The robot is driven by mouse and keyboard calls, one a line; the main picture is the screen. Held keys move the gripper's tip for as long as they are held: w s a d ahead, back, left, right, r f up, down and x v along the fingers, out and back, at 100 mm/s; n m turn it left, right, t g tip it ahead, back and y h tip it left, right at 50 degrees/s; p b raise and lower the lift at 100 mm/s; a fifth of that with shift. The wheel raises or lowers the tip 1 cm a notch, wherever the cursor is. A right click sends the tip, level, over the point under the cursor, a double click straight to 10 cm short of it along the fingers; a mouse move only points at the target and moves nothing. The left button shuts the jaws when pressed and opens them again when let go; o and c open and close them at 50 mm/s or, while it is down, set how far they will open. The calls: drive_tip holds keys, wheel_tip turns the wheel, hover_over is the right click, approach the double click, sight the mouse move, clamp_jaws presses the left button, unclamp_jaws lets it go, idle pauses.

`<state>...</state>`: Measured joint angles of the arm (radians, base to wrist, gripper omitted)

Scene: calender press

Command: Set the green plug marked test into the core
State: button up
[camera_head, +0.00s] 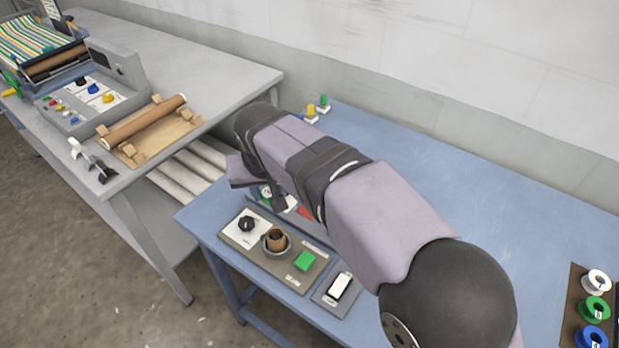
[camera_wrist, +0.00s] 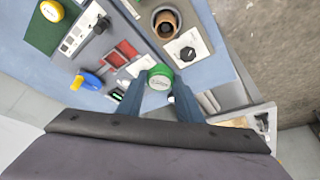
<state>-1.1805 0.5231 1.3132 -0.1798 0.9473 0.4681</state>
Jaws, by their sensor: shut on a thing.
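A green round plug (camera_wrist: 159,77) sits between the fingertips of my gripper (camera_wrist: 159,86), which is shut on it. Its pale marking is too small to read. The core, a brown hollow tube (camera_head: 276,238), stands upright in a grey round holder on a panel at the table's front. In the wrist view the core (camera_wrist: 165,23) shows its open top, ahead of the plug and apart from it. In the head view my gripper (camera_head: 274,197) is behind the panel and largely hidden by my arm.
A white switch (camera_head: 339,287) stands to the right. Red trays (camera_wrist: 119,54) and a blue-yellow object (camera_wrist: 88,80) lie left of the plug in the wrist view.

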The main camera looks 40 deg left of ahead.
drive_tip(key=shift+s, duration=1.05)
drive_tip(key=shift+s+d, duration=0.1)
drive_tip(key=shift+d, duration=0.25)
drive_tip(key=shift+s+d+f, duration=0.1)
drive_tip(key=shift+d+f, duration=0.65)
drive_tip(key=shift+d, duration=0.1)
drive_tip(key=shift+f, duration=0.15)
drive_tip(key=shift+f+b, duration=1.75)
drive_tip(key=shift+f, duration=0.15)
drive_tip(key=shift+f, duration=0.15)
